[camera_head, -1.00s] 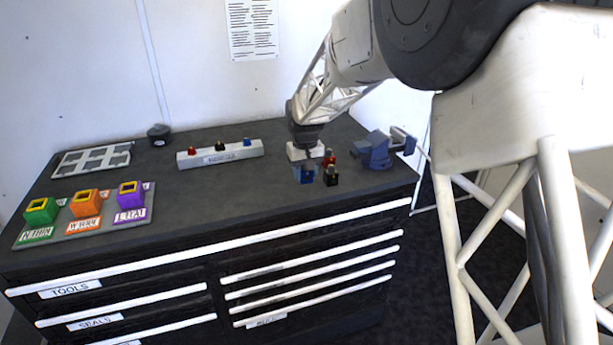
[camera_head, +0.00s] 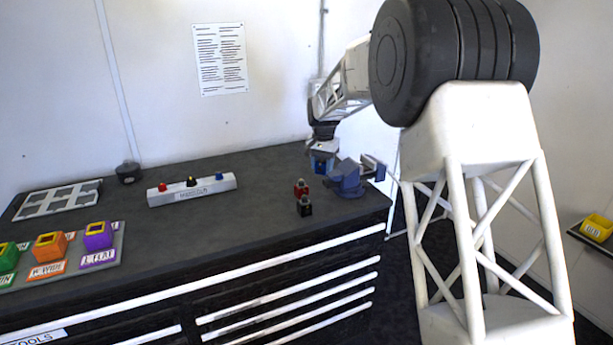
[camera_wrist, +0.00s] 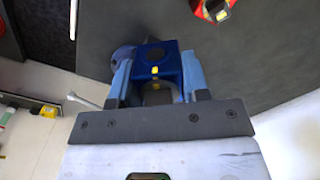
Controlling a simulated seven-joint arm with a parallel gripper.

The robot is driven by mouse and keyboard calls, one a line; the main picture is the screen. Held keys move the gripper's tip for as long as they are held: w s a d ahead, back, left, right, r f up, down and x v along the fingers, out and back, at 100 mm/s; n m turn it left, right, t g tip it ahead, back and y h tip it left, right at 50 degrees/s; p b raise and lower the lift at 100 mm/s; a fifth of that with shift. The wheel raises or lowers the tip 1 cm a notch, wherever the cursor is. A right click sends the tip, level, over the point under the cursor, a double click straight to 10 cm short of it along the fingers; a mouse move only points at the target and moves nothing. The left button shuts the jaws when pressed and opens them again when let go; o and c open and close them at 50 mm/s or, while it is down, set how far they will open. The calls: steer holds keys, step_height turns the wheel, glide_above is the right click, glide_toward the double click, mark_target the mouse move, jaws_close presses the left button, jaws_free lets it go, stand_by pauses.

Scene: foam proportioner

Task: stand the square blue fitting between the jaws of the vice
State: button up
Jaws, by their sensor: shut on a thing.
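My gripper (camera_head: 321,162) is shut on the square blue fitting (camera_wrist: 158,60), which sits between its two pale blue fingers in the wrist view. A yellow mark shows on the fitting's near side. In the head view, the blue fitting (camera_head: 319,166) hangs under my gripper, behind and left of the blue vice (camera_head: 347,180). The vice stands at the right end of the bench. I cannot tell the gap between fitting and vice, and the jaw opening is not clear. In the wrist view, a dark blue round part shows beside the left finger, perhaps of the vice.
A red fitting (camera_head: 301,188) and a black fitting (camera_head: 305,207) stand left and in front of the vice. A white rail with coloured knobs (camera_head: 190,192) and a grey slotted tray (camera_head: 58,199) lie further left. The bench between them is clear.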

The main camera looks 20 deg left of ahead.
steer(key=w+d+r+m, duration=0.1)
steer(key=w+d+m, duration=0.1)
steer(key=w+d, duration=0.1)
steer(key=w+d+r+m, duration=0.1)
steer(key=w+d+m, duration=0.2)
steer(key=w+d, duration=0.1)
steer(key=w+d+r+m, duration=0.1)
steer(key=w+d+m, duration=0.2)
steer(key=w, duration=0.2)
steer(key=shift+w+d+r, duration=0.2)
steer(key=shift+w+d, duration=0.1)
steer(key=shift+d, duration=0.1)
steer(key=shift+f, duration=0.25)
steer(key=shift+f, duration=2.35)
steer(key=o, duration=1.2)
steer(key=shift+c, duration=0.2)
steer(key=shift+r, duration=0.1)
